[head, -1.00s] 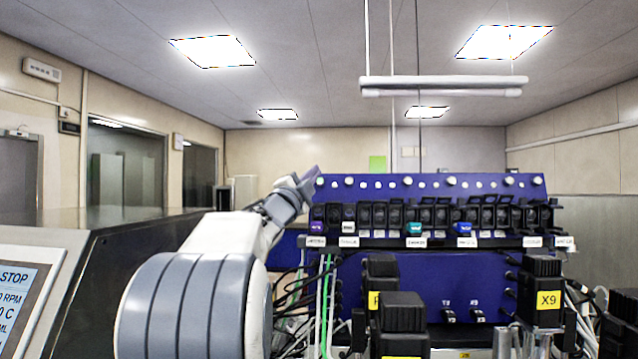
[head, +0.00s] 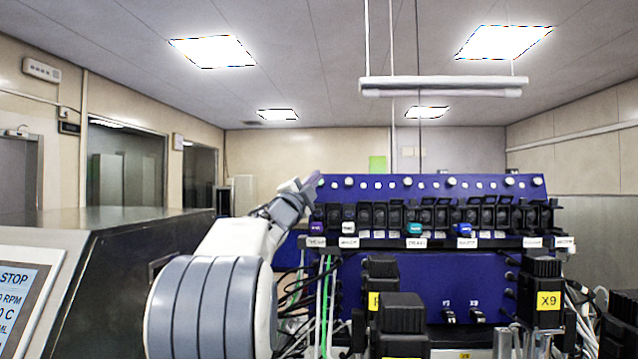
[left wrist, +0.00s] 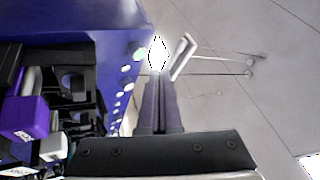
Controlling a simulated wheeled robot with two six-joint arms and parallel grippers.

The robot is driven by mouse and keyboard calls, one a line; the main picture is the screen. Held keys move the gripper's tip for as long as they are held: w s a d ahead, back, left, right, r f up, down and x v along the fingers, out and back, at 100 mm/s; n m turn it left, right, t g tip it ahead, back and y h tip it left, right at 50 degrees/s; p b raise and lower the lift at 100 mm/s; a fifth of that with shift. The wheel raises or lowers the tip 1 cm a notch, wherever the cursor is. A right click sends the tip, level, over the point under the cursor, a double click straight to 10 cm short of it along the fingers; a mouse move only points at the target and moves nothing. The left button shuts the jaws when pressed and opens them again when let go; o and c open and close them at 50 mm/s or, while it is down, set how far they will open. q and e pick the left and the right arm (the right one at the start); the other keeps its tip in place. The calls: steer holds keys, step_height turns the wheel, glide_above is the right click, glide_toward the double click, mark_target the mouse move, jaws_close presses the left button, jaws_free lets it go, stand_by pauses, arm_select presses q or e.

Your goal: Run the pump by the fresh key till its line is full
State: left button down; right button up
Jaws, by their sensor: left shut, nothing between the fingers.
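The blue pump unit (head: 430,187) stands right of centre, with a row of black pump heads (head: 441,215) on its front. Pale round keys (head: 407,182) run along its top edge. Purple (head: 317,228), white, teal (head: 414,229) and blue (head: 463,229) parts sit low in the row; the labels below are too small to read. My left gripper (head: 314,181) is shut and empty at the unit's upper left corner. In the left wrist view its fingers (left wrist: 160,92) point along the row of keys (left wrist: 126,84); contact cannot be told. The fill of any line cannot be seen.
Black blocks (head: 403,312) stand in front of the unit, one with a yellow X9 label (head: 548,301). Cables and a green tube (head: 325,305) hang at the unit's left. A console with a screen (head: 20,300) is at the far left. A rail (head: 440,84) hangs overhead.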

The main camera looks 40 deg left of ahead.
arm_select(q)
steer(key=shift+w+a, duration=0.1)
steer(key=shift+w+a+f+p, duration=0.25)
steer(key=shift+w+a, duration=0.15)
steer(key=shift+w, duration=0.3)
steer(key=shift+w+a+f+p, duration=0.25)
steer(key=shift+w+a, duration=0.15)
steer(key=shift+w, duration=0.25)
steer(key=shift+s, duration=0.1)
steer(key=shift+s+d+r+b, duration=0.2)
steer(key=shift+s+d+b, duration=0.2)
steer(key=shift+s+b, duration=0.15)
steer(key=shift+s+d+r+b, duration=0.2)
steer(key=shift+s+d+b, duration=0.25)
steer(key=shift+s, duration=0.2)
steer(key=shift+s+r, duration=0.1)
steer(key=shift+s, duration=0.1)
steer(key=s+d+r+b, duration=0.1)
steer(key=s+d, duration=0.2)
steer(key=s, duration=0.2)
steer(key=shift+r+b, duration=0.3)
steer(key=shift+b, duration=0.1)
